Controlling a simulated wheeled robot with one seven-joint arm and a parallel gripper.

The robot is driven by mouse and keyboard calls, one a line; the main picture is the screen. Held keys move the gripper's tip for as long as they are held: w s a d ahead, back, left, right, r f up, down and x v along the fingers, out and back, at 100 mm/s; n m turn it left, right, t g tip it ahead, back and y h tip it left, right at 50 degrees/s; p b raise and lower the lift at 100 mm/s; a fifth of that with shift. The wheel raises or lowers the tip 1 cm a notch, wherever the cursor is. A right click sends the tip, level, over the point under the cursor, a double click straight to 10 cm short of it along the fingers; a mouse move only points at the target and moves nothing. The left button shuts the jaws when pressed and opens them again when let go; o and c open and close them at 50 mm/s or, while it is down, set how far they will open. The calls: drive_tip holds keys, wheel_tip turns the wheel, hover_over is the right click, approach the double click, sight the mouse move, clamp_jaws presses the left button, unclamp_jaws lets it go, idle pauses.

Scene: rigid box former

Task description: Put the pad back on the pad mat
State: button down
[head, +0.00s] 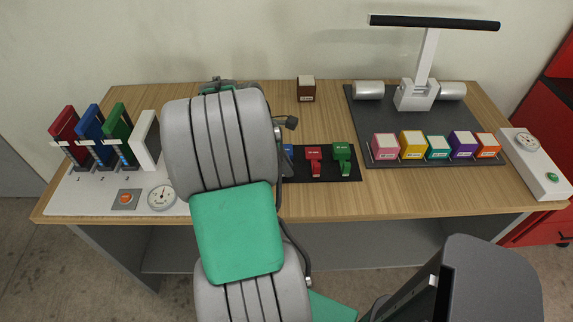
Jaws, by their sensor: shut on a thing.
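My gripper is hidden behind my own grey and green arm, which fills the middle of the view, so its jaws and anything in them do not show. No loose pad can be made out. A small dark mat (329,176) lies right of my arm on the table, with a blue piece (288,158), a red piece (313,160) and a green piece (343,159) on it. My arm covers its left part. I cannot tell whether it is the pad mat. A larger dark mat (376,116) lies to the right.
Several coloured blocks (411,144) line the large mat's front, below a lamp-like stand (417,92). A brown box (306,89) stands at the back. Red, blue and green upright holders (89,135) and a dial (161,197) are at left. A white panel (537,165) is at right.

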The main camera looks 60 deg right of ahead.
drive_tip(key=shift+f, duration=0.25)
drive_tip(key=c, duration=1.3)
unclamp_jaws()
drive_tip(key=p+v, duration=0.1)
drive_tip(key=v, duration=0.6)
drive_tip(key=shift+r, duration=0.35)
drive_tip(key=shift+w+a, duration=0.1)
